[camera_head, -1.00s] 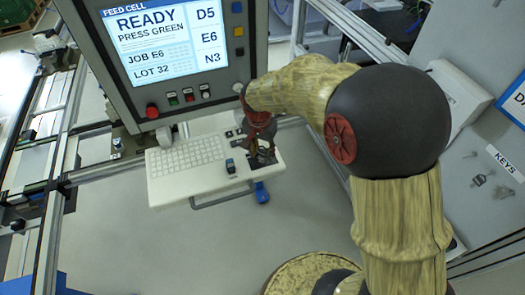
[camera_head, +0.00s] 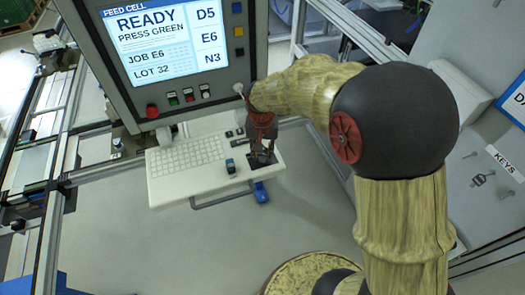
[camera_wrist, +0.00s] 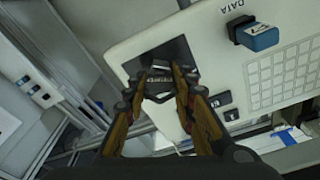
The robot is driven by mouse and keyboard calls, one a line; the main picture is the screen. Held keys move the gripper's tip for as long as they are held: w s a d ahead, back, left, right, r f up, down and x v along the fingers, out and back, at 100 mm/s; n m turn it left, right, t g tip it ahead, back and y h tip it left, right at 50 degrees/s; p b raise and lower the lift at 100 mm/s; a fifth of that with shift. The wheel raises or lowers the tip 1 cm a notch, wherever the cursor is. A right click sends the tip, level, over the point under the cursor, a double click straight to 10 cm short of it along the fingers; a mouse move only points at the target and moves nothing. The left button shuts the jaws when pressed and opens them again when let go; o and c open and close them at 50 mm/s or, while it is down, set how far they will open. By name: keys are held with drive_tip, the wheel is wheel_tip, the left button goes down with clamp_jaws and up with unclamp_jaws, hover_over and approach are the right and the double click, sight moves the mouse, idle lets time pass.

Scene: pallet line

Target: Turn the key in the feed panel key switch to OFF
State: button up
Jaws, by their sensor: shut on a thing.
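My gripper (camera_head: 263,159) is over the right end of the white keyboard shelf (camera_head: 168,195), below the feed panel (camera_head: 88,25). In the wrist view my gripper (camera_wrist: 160,82) has its fingertips closed around a small grey piece (camera_wrist: 158,97) over a dark square plate (camera_wrist: 165,53) set in the shelf. The piece looks like the key in its switch, but the fingers hide most of it. Its turn angle and any ON or OFF marks cannot be read. The panel screen (camera_head: 155,40) reads READY, PRESS GREEN.
A blue stick (camera_wrist: 262,38) labelled DATA is plugged in beside my gripper. The panel has a red knob (camera_head: 152,111) and small buttons. A blue object (camera_head: 261,192) shows below the shelf's front edge. Keys hang on the grey cabinet (camera_head: 470,210) at right.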

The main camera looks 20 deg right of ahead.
drive_tip(key=n, duration=0.4)
drive_tip(key=shift+y, duration=0.3)
drive_tip(key=o, duration=1.2)
drive_tip(key=shift+n, duration=0.3)
drive_tip(key=shift+o, duration=1.4)
drive_tip(key=shift+o, duration=0.9)
drive_tip(key=shift+r, duration=0.1)
drive_tip(key=shift+r+p, duration=2)
drive_tip(key=shift+r, duration=1.45)
